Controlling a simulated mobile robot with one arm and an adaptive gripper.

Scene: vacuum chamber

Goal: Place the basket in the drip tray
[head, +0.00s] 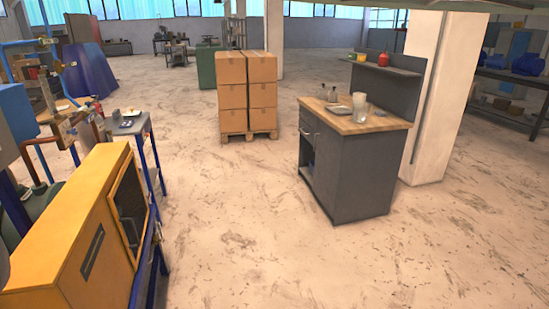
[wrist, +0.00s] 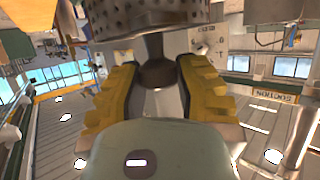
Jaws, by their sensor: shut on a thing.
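In the wrist view, my gripper (wrist: 160,62) shows two yellow ridged fingers closed around a narrow grey part. A dark metal piece with many small holes (wrist: 150,18), which looks like the basket, fills the top edge just beyond the fingertips. Only its lower portion is in the picture. In the head view neither my gripper nor the basket shows. I cannot make out the drip tray for certain in either view.
A grey workbench (head: 345,175) with a wooden top holds a clear jar (head: 360,107) and small items. Stacked cartons (head: 247,92) stand on a pallet behind it. A yellow cabinet (head: 75,220) and a small blue-legged table (head: 128,123) are at left. The middle floor is clear.

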